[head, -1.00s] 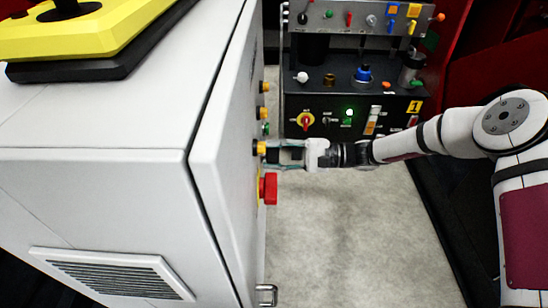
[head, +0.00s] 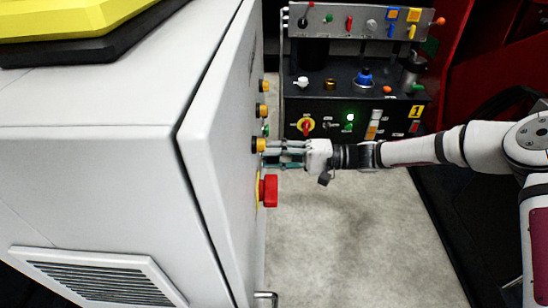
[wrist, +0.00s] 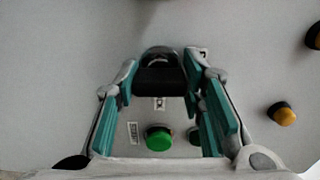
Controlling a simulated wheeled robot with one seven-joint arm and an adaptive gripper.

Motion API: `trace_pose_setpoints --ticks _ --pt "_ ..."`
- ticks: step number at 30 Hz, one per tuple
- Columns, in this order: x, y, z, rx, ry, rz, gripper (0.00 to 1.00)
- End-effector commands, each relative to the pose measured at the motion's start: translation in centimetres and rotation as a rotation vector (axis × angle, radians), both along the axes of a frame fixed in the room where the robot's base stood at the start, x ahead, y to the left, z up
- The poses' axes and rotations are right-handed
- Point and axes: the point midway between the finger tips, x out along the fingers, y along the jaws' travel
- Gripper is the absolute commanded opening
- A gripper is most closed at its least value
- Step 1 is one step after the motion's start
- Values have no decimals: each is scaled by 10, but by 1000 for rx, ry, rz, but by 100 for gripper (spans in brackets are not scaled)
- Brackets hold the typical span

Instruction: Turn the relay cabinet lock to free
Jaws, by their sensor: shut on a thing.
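The relay cabinet is the white cabinet (head: 95,95) filling the left of the head view, with controls on its door (head: 222,150). My gripper (head: 268,152) reaches in from the right, its teal fingers against the door face. In the wrist view my gripper (wrist: 158,75) has its two fingers on either side of a dark knob (wrist: 160,78) with a shiny rounded top, which I take to be the lock. It is shut on this knob. The fingers hide the knob in the head view. Its turned position cannot be read clearly.
A green button (wrist: 158,138) sits below the knob in the wrist view, with a yellow button (wrist: 285,114) to the right. A red button (head: 269,190) sticks out nearer the camera. A dark control panel (head: 350,110) stands behind. Floor right of the cabinet is clear.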

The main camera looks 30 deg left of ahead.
Motion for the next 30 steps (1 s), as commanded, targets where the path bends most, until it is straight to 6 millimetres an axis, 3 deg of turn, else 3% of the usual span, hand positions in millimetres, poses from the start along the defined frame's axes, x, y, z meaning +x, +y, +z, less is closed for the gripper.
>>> trace_pose_setpoints --ticks 12,13,15,16,26,30 --pt "0 0 -1 2 -8 1 8" --pt "0 0 -1 2 -8 1 38" --pt "0 0 -1 2 -8 1 54" --pt "0 0 -1 2 -7 1 57" --pt "1 -2 -1 3 -6 0 57" --pt "9 -13 -1 3 -6 -3 57"
